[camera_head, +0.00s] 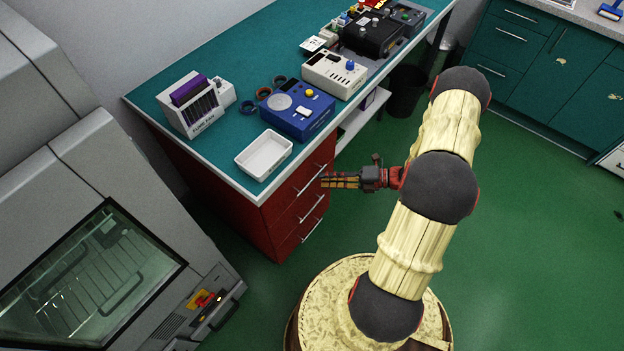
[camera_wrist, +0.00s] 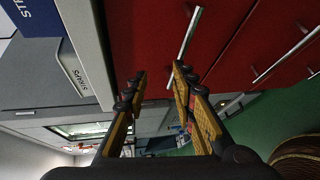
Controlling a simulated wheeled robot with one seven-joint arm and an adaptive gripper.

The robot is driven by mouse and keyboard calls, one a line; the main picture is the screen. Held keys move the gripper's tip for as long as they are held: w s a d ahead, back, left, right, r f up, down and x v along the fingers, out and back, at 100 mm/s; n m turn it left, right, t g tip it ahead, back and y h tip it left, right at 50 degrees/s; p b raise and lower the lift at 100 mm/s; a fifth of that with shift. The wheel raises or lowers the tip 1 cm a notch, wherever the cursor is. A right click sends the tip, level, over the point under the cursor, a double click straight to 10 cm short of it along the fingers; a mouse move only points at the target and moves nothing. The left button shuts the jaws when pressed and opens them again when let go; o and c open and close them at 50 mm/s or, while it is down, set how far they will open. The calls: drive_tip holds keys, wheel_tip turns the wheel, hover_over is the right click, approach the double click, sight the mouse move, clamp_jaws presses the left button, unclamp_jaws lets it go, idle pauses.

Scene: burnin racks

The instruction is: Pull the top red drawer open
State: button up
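The top red drawer (camera_head: 287,202) is in the end of the red cabinet under the teal worktop, its front looking flush with the cabinet. Its silver bar handle (camera_head: 309,181) runs along the front. In the wrist view the drawer front (camera_wrist: 150,38) fills the upper middle and the handle (camera_wrist: 188,33) slants down to between my fingers. My gripper (camera_head: 323,180) is beside the handle in the head view. In the wrist view my gripper (camera_wrist: 159,74) is open, its fingertips apart on either side of the handle's lower end. Contact with the handle cannot be told.
Lower red drawers with handles (camera_head: 312,208) sit beneath. A white tray (camera_head: 264,155), a blue device (camera_head: 297,111) and a white rack (camera_head: 190,106) stand on the worktop (camera_head: 228,62). A grey oven (camera_head: 150,180) stands at left. Green floor (camera_head: 530,215) is clear at right.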

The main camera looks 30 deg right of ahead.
sight(312, 179)
drive_tip(key=w+a+f+m, duration=0.1)
drive_tip(key=w+a+f+m+t+b, duration=0.1)
drive_tip(key=w+f, duration=0.1)
drive_tip(key=w+a+f+m+t, duration=0.1)
drive_tip(key=w, duration=0.1)
drive_tip(key=shift+a+f+h+b, duration=0.25)
drive_tip(key=shift+a+h+b, duration=0.05)
drive_tip(key=shift+h+b, duration=0.1)
drive_tip(key=c, duration=0.3)
clamp_jaws()
idle(0.7)
